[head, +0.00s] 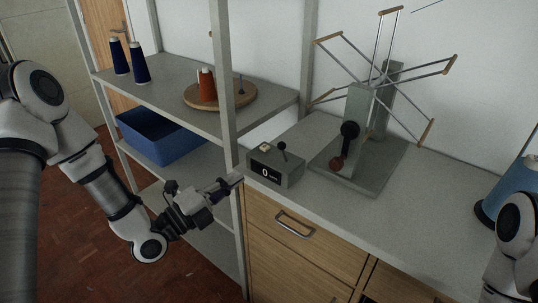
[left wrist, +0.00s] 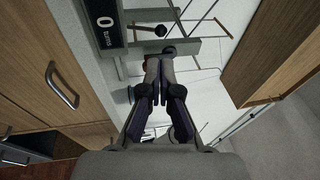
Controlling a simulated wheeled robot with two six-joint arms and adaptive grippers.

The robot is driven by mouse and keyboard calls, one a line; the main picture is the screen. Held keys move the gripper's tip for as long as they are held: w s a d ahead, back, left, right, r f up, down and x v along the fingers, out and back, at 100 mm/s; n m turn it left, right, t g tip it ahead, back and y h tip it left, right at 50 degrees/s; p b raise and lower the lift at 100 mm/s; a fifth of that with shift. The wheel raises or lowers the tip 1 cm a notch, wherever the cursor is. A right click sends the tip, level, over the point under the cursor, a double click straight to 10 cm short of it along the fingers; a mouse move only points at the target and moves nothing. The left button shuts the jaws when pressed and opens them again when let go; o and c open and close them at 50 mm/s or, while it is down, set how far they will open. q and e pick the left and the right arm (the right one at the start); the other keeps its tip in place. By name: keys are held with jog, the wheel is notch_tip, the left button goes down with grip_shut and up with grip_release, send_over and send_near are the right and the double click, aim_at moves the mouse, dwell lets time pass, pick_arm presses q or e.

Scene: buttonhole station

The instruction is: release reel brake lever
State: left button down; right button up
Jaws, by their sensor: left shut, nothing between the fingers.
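The reel (head: 384,82) stands on a grey base plate (head: 388,165) on the counter, with wooden-tipped spokes fanning out. On the front of its post is a dark lever with a black round end (head: 350,130) at the top and a red knob (head: 336,164) at the bottom. My left gripper (head: 238,180) is shut and empty, in front of the counter box's left end, apart from the reel lever. In the left wrist view the shut fingers (left wrist: 159,66) point toward the reel's parts, which they partly cover. My right gripper is out of view.
A grey counter box (head: 275,167) reading 0, with its own black-knobbed stick (head: 282,146), sits left of the reel. A shelf post (head: 228,100) rises beside my left gripper. Shelves hold cones (head: 140,64) and a blue bin (head: 162,140). The worktop (head: 400,235) in front is clear.

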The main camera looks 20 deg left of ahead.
pick_arm(q)
jog(key=p+x, duration=0.2)
jog(key=x, duration=0.8)
jog(key=shift+w+d, duration=0.25)
jog(key=shift+d, duration=0.05)
jog(key=shift+r, duration=0.2)
